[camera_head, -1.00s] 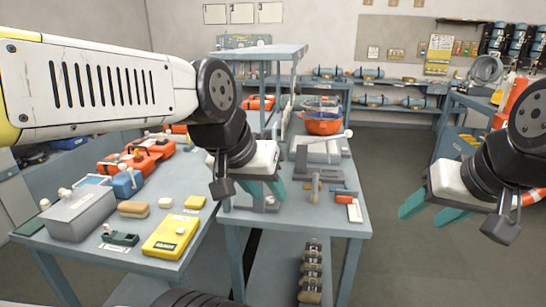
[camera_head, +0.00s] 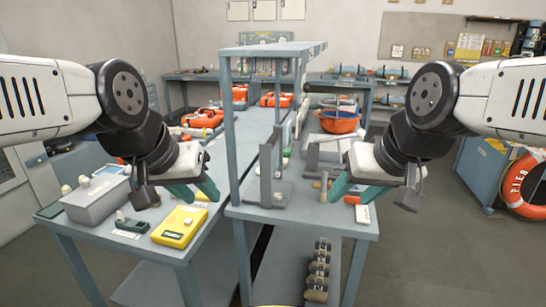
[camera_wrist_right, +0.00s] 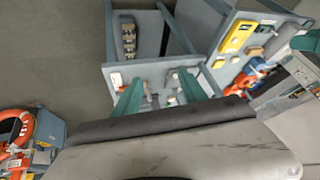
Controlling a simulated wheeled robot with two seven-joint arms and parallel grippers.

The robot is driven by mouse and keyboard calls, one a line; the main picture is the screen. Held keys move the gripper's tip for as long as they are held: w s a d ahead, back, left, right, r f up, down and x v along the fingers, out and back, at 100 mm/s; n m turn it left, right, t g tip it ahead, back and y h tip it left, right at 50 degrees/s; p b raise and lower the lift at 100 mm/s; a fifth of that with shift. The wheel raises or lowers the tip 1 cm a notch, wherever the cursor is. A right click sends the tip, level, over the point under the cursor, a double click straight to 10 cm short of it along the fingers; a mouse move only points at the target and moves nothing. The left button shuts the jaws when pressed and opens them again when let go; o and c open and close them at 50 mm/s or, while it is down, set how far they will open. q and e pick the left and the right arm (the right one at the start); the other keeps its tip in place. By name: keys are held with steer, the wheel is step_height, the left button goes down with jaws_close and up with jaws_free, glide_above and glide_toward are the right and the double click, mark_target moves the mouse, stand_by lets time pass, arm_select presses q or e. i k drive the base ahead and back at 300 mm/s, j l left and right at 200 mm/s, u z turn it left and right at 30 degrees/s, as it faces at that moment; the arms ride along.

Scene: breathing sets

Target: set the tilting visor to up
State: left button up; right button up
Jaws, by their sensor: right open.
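I cannot tell for certain which part is the tilting visor. A grey unit with a pale bar ending in a white knob (camera_head: 334,137) stands on the middle bench (camera_head: 300,218); my right gripper partly covers it. A dark grey upright bracket (camera_head: 278,188) stands to its left. My right gripper (camera_head: 352,192) is open and empty, above the bench's right front part. In the right wrist view its green fingers (camera_wrist_right: 160,92) are spread, with small bench items between and beyond them. My left gripper (camera_head: 196,193) appears open and empty above the left bench, near the yellow box.
A shelf post (camera_head: 231,130) rises between my grippers. A yellow box (camera_head: 180,227) and grey case (camera_head: 97,196) are on the left bench. An orange bowl-like object (camera_head: 338,124) is behind the grey unit. A lifebuoy (camera_head: 522,185) is far right. Floor right of the middle bench is clear.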

mark_target(274, 139)
steer(key=i+j, duration=0.15)
steer(key=j, duration=0.15)
steer(key=i+j, duration=0.1)
steer(key=j, duration=0.25)
steer(key=i+j, duration=0.15)
steer(key=j, duration=0.15)
steer(key=i+j, duration=0.15)
steer(key=j, duration=0.15)
